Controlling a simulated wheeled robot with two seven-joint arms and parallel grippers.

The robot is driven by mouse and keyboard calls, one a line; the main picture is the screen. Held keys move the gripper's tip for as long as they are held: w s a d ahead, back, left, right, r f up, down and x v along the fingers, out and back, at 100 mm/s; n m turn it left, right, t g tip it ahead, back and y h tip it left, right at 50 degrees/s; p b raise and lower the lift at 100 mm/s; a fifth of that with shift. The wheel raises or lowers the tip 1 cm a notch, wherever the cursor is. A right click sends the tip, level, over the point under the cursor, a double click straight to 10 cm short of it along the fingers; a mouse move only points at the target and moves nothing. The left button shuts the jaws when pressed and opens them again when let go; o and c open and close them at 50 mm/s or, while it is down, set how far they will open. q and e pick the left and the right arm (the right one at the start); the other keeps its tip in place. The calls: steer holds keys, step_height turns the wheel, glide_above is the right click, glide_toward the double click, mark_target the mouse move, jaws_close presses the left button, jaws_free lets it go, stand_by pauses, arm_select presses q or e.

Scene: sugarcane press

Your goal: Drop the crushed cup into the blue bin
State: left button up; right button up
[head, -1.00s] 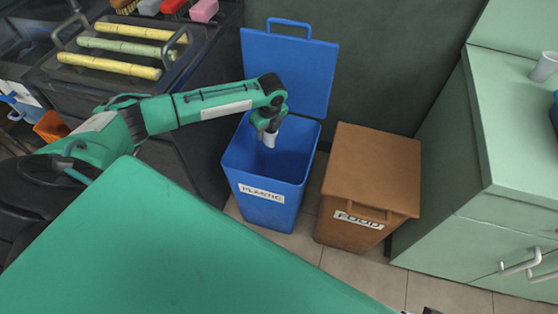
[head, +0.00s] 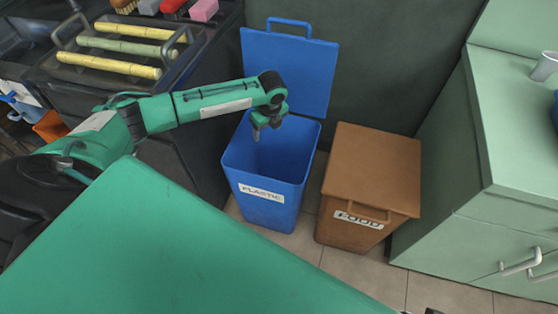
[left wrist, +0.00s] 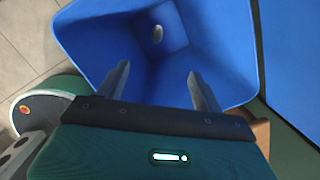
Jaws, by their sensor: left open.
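The blue bin (head: 268,172), labelled PLASTIC, stands on the floor with its lid (head: 287,75) raised behind it. My left gripper (head: 262,133) is over the bin's mouth, open and empty, pointing down. In the left wrist view its two fingers (left wrist: 158,88) are apart above the bin's inside. The crushed cup (left wrist: 157,35) shows there as a small pale shape at the bottom of the bin. In the head view the cup is hidden by the bin's walls. My right gripper is not clearly in view.
A brown bin (head: 368,185) labelled FOOD, with its lid shut, stands right of the blue bin. A pale green cabinet (head: 480,170) is at the right, with a white cup (head: 545,66) on top. A tray of sugarcane sticks (head: 120,48) sits at the upper left.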

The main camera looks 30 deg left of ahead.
arm_select(q)
step_height(320, 180, up, 13)
steer(key=d+p, duration=0.1)
steer(key=p, duration=0.1)
steer(key=shift+s+d, duration=0.35)
steer(key=shift+d, duration=0.05)
arm_select(e)
steer(key=shift+g, duration=0.3)
steer(key=x, duration=0.5)
steer(key=shift+s+f, duration=0.15)
steer(key=shift+s, duration=0.15)
arm_select(q)
steer(key=shift+f, duration=0.1)
